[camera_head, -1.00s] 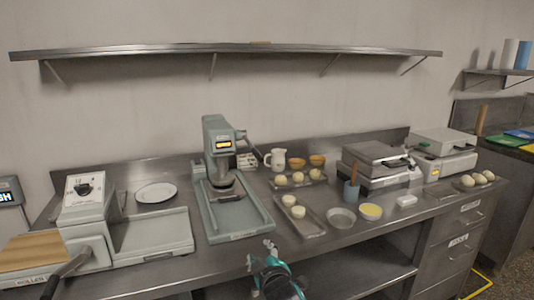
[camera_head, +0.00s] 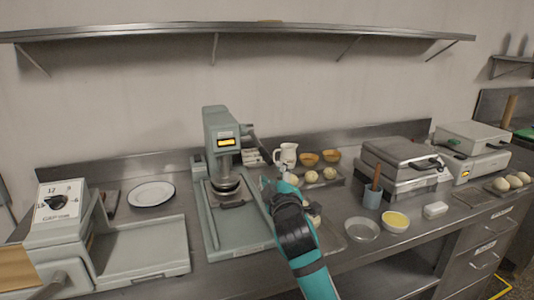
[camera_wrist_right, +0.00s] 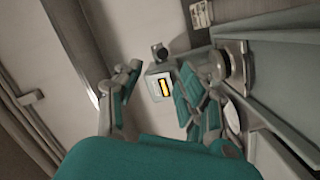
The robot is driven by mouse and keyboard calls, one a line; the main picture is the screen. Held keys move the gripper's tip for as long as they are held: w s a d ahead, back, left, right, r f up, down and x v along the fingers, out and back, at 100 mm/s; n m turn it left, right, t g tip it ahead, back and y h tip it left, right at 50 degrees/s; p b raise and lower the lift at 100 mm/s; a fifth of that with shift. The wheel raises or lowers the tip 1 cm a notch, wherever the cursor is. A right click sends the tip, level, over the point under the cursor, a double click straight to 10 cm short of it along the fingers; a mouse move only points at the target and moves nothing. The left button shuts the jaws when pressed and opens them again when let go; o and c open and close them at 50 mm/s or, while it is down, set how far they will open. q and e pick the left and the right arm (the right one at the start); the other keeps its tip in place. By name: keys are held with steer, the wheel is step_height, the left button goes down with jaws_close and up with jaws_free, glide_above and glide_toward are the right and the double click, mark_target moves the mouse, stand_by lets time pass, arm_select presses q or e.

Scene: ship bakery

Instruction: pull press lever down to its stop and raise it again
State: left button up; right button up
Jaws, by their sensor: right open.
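The grey-green press (camera_head: 217,137) stands on the counter with a lit yellow display on its head; it also shows in the right wrist view (camera_wrist_right: 152,84). Its lever (camera_head: 257,143) comes off the right side of the head and slopes down to the right. In the right wrist view a dark knob (camera_wrist_right: 158,51), seemingly the lever's end, shows beyond my fingers. My right gripper (camera_head: 273,182) is open and empty, below and in front of the lever, apart from it; its spread fingers show in the wrist view (camera_wrist_right: 160,93). My left gripper is out of view.
My right arm covers part of a dough tray. A white plate (camera_head: 152,195) lies to the left. A shelf (camera_head: 250,31) runs above.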

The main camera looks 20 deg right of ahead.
mark_target(267, 155)
steer(key=w, duration=0.4)
steer(key=shift+w+d+f, duration=0.15)
steer(key=shift+w+d, duration=0.1)
steer(key=shift+d, duration=0.15)
steer(key=w, duration=0.5)
steer(key=w+d, duration=0.1)
steer(key=w, duration=0.2)
steer(key=shift+w+d+p, duration=0.1)
steer(key=shift+p, duration=0.3)
steer(key=shift+w, duration=0.3)
steer(key=shift+w+d, duration=0.1)
steer(key=shift+w, duration=0.05)
steer(key=c, duration=0.8)
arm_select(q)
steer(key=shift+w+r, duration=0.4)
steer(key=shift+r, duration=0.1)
arm_select(e)
jaws_close()
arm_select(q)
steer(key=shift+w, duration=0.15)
